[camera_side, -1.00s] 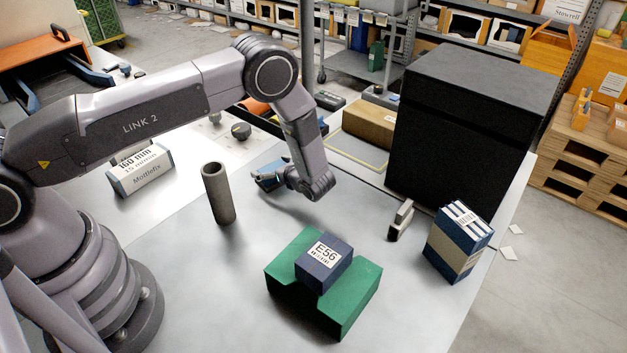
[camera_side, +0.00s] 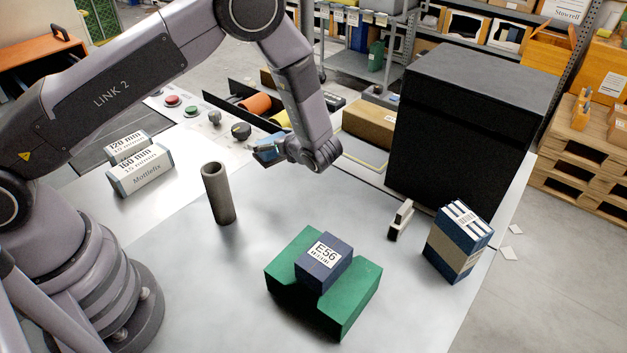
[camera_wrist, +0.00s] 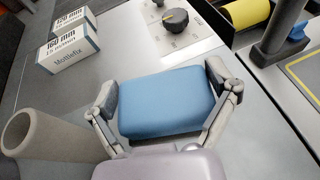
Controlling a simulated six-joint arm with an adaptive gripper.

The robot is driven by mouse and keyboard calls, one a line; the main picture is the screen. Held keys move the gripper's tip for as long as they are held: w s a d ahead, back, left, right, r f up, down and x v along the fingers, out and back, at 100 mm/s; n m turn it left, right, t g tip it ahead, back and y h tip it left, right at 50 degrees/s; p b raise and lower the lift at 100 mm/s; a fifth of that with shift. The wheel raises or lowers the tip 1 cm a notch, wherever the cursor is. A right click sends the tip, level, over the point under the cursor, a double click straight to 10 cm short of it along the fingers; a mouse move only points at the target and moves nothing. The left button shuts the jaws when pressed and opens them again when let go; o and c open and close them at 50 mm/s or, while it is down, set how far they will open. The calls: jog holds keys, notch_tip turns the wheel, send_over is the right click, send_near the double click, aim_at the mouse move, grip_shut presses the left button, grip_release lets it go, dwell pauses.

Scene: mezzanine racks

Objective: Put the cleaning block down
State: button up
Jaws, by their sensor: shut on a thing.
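The cleaning block is a blue, rounded slab. In the wrist view the cleaning block (camera_wrist: 165,102) fills the space between the two fingers of my gripper (camera_wrist: 167,98), which is shut on it. In the side view my gripper (camera_side: 272,152) holds the block (camera_side: 266,154) above the table, behind the grey tube. A fingertip touches each side of the block. The block's underside is hidden.
A grey tube (camera_side: 218,194) stands on the table (camera_side: 170,250). White Mottlefix boxes (camera_side: 140,172) lie at left. A green cradle (camera_side: 350,307) bears a blue E56 box (camera_side: 323,262). A control panel with a knob (camera_side: 241,131) lies behind. A black cabinet (camera_side: 460,130) stands at right.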

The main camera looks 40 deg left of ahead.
jog(key=s+d+r+m+t, duration=0.2)
jog(key=s+d+r, duration=0.1)
jog(key=s+d, duration=0.65)
send_over(327, 202)
jog(key=s, duration=0.1)
jog(key=f, duration=0.8)
jog(key=shift+s+a+f, duration=0.15)
jog(key=shift+a+f, duration=0.05)
jog(key=shift+w+d+f, duration=0.1)
jog(key=shift+w+f, duration=0.3)
jog(key=shift+f, duration=0.1)
jog(key=shift+w+d+f, duration=0.1)
jog(key=shift+w+f, duration=0.05)
jog(key=shift+f, duration=0.75)
jog(key=shift+w+f, duration=0.1)
jog(key=shift+f, duration=0.8)
jog(key=shift+f, duration=0.15)
jog(key=o, duration=0.9)
jog(key=shift+h, duration=0.3)
jog(key=shift+o, duration=0.2)
